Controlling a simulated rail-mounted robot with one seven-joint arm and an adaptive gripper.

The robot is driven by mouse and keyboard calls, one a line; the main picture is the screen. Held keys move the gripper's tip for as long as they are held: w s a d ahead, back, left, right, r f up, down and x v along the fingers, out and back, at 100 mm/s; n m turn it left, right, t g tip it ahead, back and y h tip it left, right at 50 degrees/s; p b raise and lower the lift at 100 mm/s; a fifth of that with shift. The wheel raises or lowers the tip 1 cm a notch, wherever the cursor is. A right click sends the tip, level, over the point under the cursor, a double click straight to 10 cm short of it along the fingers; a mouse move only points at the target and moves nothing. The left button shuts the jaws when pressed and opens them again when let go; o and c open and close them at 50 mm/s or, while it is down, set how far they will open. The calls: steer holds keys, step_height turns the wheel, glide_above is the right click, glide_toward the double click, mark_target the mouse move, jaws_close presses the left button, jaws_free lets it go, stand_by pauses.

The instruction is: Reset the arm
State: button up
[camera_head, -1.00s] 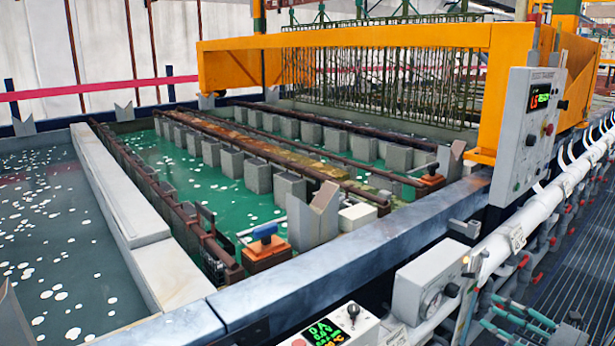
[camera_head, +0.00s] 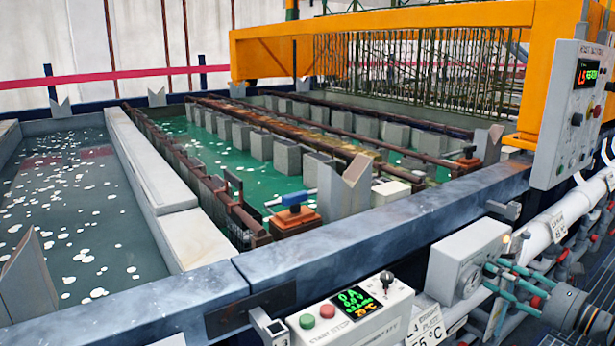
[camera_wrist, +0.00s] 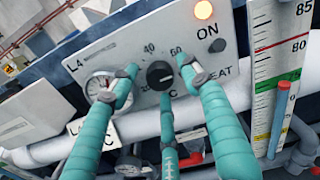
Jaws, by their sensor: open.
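My gripper (camera_head: 495,275) shows at the lower right of the head view, with teal fingers reaching left toward a grey heater control box (camera_head: 470,262). In the wrist view my gripper (camera_wrist: 158,78) has its teal fingers spread apart with nothing held between them. The box's black round knob (camera_wrist: 160,75) shows between the fingertips, with scale marks such as 40 and 60 beside it. I cannot tell whether any finger touches the knob or the box. A lamp (camera_wrist: 204,10) marked ON glows orange. A round gauge (camera_wrist: 100,86) is partly hidden behind the left finger.
A white pipe (camera_head: 540,237) runs along the tank edge, with valves and hoses below it. A start/stop panel (camera_head: 350,308) stands left of the box. A level scale (camera_wrist: 278,75) stands at right in the wrist view. Green tanks and an orange gantry (camera_head: 400,25) lie behind.

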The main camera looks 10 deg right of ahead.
steer(key=shift+f+n+b, duration=0.4)
steer(key=shift+n+b, duration=0.25)
steer(key=shift+n, duration=0.15)
steer(key=v, duration=1)
steer(key=shift+s+r+n, duration=0.2)
steer(key=shift+r+n, duration=0.1)
steer(key=shift+r, duration=0.05)
steer(key=shift+f, duration=0.1)
